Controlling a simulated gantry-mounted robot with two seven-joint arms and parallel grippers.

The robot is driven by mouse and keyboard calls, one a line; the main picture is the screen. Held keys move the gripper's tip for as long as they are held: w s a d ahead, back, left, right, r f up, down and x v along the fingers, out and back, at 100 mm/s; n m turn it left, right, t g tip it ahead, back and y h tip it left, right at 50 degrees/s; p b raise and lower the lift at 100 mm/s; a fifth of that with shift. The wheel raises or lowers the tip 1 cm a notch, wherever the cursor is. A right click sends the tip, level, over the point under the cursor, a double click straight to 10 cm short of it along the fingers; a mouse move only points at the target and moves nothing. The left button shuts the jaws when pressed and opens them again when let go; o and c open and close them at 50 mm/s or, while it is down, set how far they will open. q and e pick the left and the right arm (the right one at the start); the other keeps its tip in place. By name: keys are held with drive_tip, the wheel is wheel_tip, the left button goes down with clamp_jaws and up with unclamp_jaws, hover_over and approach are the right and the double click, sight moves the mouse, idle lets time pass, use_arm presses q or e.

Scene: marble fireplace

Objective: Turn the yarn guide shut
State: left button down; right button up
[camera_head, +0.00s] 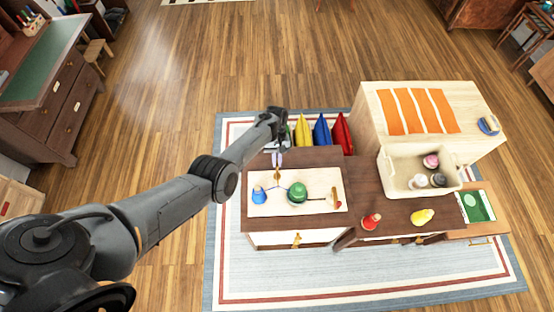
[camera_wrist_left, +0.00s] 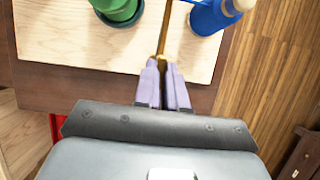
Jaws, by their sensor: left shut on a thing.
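The light wooden board (camera_head: 320,178) lies on the brown cabinet top. On it stand a blue yarn spool (camera_head: 259,195) at the left and a green yarn spool (camera_head: 297,192) near the middle. A thin brass bar (camera_head: 277,174), which looks like the yarn guide, rises between them from the board's back edge. My left gripper (camera_head: 278,158) is at the bar's back end. In the left wrist view the lilac fingertips (camera_wrist_left: 162,74) are shut on the end of the brass bar (camera_wrist_left: 165,38). A blue strand shows by the blue spool (camera_wrist_left: 212,14). My right gripper is not in view.
A cream bin (camera_head: 400,187) with several small items stands right of the board. A red bottle-like object (camera_head: 371,221) and a yellow one (camera_head: 422,217) stand near the front edge. Coloured upright items (camera_head: 322,132) are behind the cabinet. A wooden piece (camera_head: 336,198) sits at the board's right.

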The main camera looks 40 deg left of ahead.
use_arm(q)
drive_tip(key=c, duration=1.2)
unclamp_jaws()
drive_tip(key=shift+w+a+r, duration=0.15)
drive_tip(key=shift+w+r, duration=0.05)
drive_tip(key=shift+r, duration=0.4)
drive_tip(key=p+v, duration=0.1)
drive_tip(key=v, duration=0.8)
drive_tip(key=shift+r, duration=0.25)
drive_tip(key=shift+a+f, duration=0.1)
drive_tip(key=shift+a, duration=0.05)
